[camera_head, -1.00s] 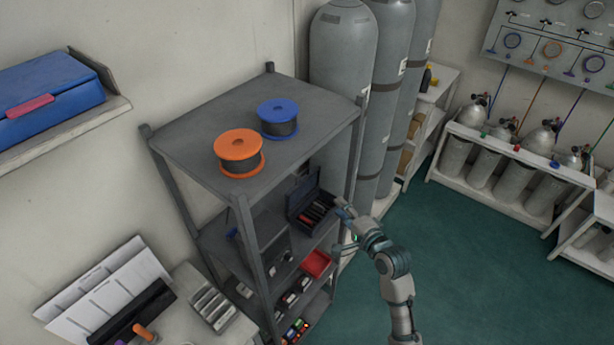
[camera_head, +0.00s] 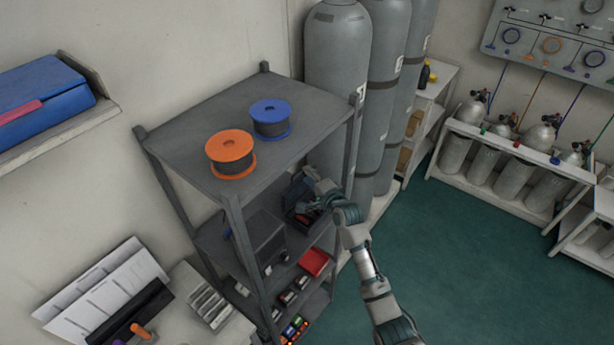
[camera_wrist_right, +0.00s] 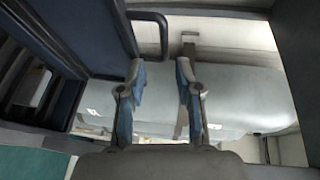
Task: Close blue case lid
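A dark blue case (camera_head: 291,214) stands on the middle level of the grey shelf rack, mostly hidden by my right gripper and forearm. In the right wrist view, a blue panel (camera_wrist_right: 88,35), apparently its raised lid, stands at the left, with a dark handle (camera_wrist_right: 163,22) at its edge. My right gripper (camera_head: 303,178) is at the case, near its raised lid. In the wrist view its two fingers (camera_wrist_right: 158,72) are apart with nothing between them, to the right of the panel. I cannot tell whether it touches the lid. My left gripper is not in view.
Orange (camera_head: 231,152) and blue (camera_head: 270,118) spools stand on the rack's top (camera_head: 190,140), above the case. A red bin (camera_head: 315,262) sits on a lower level. Tall grey cylinders (camera_head: 338,60) stand behind. Another blue case (camera_head: 45,95) is on the wall shelf. The green floor is clear.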

